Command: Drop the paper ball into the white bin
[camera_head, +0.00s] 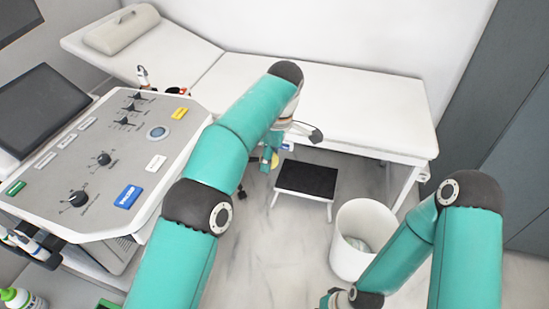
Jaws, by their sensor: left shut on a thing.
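The white bin (349,258) stands upright on the floor right of centre, its open top showing. A pale, crumpled-looking thing (356,244) shows inside it; I cannot tell if it is a paper ball. My left gripper (270,156) is beyond the bend of my left arm, left of the black-topped step and well away from the bin.
A black-topped step stool (306,180) stands between my left gripper and the bin. A white examination couch (360,110) runs along the back wall. A grey control console (130,150) fills the left. Marbled floor is clear left of the bin.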

